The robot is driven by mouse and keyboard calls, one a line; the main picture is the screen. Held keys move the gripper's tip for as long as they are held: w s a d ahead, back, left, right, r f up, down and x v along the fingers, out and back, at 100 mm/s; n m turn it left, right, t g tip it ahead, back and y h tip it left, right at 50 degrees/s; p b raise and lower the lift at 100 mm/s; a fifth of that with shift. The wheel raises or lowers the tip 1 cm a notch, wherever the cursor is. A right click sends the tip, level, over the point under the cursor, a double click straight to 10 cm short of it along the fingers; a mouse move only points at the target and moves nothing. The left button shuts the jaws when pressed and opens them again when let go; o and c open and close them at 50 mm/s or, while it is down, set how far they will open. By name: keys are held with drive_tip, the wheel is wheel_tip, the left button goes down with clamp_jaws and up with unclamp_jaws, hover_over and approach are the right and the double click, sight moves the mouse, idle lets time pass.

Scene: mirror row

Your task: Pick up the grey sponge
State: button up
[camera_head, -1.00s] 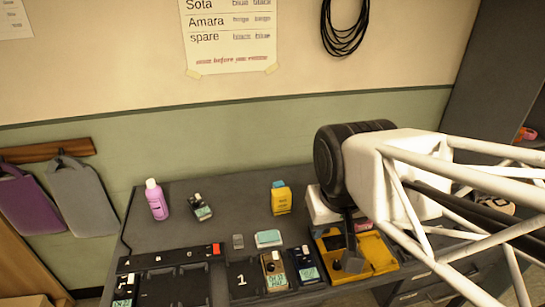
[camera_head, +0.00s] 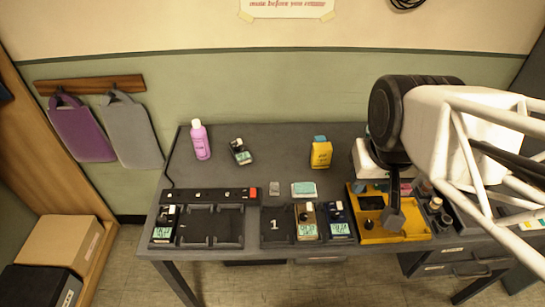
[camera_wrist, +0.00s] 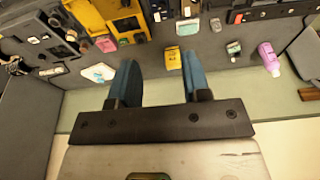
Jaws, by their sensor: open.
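A small grey block (camera_head: 274,188), which looks like the grey sponge, lies on the dark bench behind the numbered tray, left of a pale teal-topped block (camera_head: 303,189). It is small, and its material is hard to make out. In the wrist view the grey block (camera_wrist: 215,25) shows near the top, right of centre. My gripper (camera_head: 393,215) hangs over the yellow tray, to the right of the grey block and apart from it. In the wrist view the two blue fingers of my gripper (camera_wrist: 160,75) are spread with nothing between them.
Dark trays (camera_head: 212,225) with devices line the front edge. The yellow tray (camera_head: 408,234) is at right.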

idle(0.8)
drive_tip(key=w+d+f+n+t+h, duration=0.1)
drive_tip(key=w+d+f+n+h, duration=0.2)
drive_tip(key=w+f+n+h, duration=0.4)
drive_tip(key=n+t+y, duration=0.7)
drive_tip(key=n+t, duration=0.3)
drive_tip(key=n, duration=1.9)
approach(274, 187)
drive_tip(key=shift+x, duration=0.85)
drive_tip(key=shift+x, duration=1.3)
